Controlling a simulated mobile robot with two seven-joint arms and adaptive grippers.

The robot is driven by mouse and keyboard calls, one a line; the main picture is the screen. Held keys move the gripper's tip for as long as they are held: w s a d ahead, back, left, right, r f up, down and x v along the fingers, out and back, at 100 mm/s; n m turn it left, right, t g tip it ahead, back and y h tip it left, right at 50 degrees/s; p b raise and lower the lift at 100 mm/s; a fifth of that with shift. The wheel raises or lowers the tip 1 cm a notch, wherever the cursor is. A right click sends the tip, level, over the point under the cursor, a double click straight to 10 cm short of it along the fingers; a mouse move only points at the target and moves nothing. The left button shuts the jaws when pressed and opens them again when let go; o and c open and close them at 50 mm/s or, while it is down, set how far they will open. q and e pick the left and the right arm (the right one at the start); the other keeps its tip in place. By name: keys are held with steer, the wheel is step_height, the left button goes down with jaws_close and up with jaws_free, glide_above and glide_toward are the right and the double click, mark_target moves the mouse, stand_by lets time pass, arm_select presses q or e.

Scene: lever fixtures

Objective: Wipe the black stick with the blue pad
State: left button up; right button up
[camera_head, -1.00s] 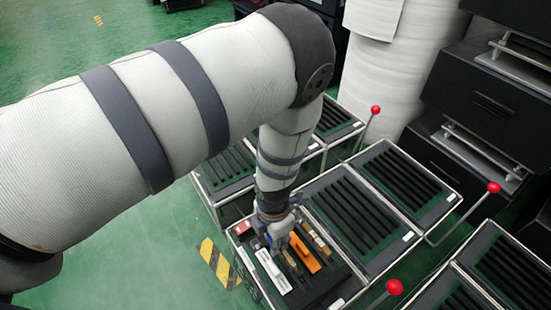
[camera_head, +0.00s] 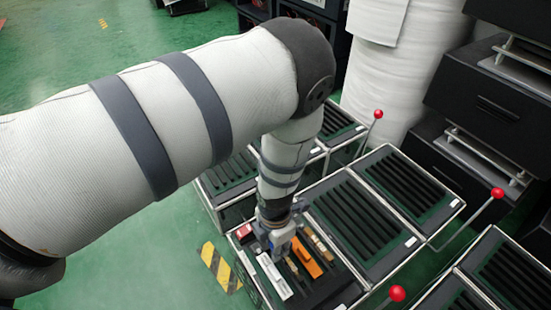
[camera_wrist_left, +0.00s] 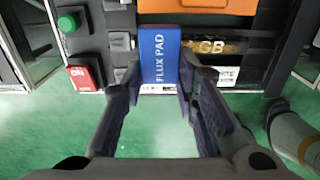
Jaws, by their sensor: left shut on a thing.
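My left gripper (camera_wrist_left: 160,82) is shut on the blue pad (camera_wrist_left: 160,55), a block with "FLUX PAD" printed in white, held between its two fingers. In the head view the left gripper (camera_head: 277,238) is over the far left part of a black slotted tray. A bit of blue shows there at the gripper. I cannot single out the black stick for certain among the dark slots and bars of the tray. A dark bar with gold "GB" lettering (camera_wrist_left: 215,47) lies right of the pad in the left wrist view. My right gripper is not in view.
The tray also holds a white bar (camera_head: 273,276), an orange bar (camera_head: 306,257) and a red block (camera_head: 244,232). Levers with red knobs (camera_head: 498,193) stand at the neighbouring slotted racks. Green floor with a yellow-black strip (camera_head: 220,267) is clear at left.

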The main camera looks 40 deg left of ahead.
arm_select(q)
steer(key=shift+f, duration=0.7)
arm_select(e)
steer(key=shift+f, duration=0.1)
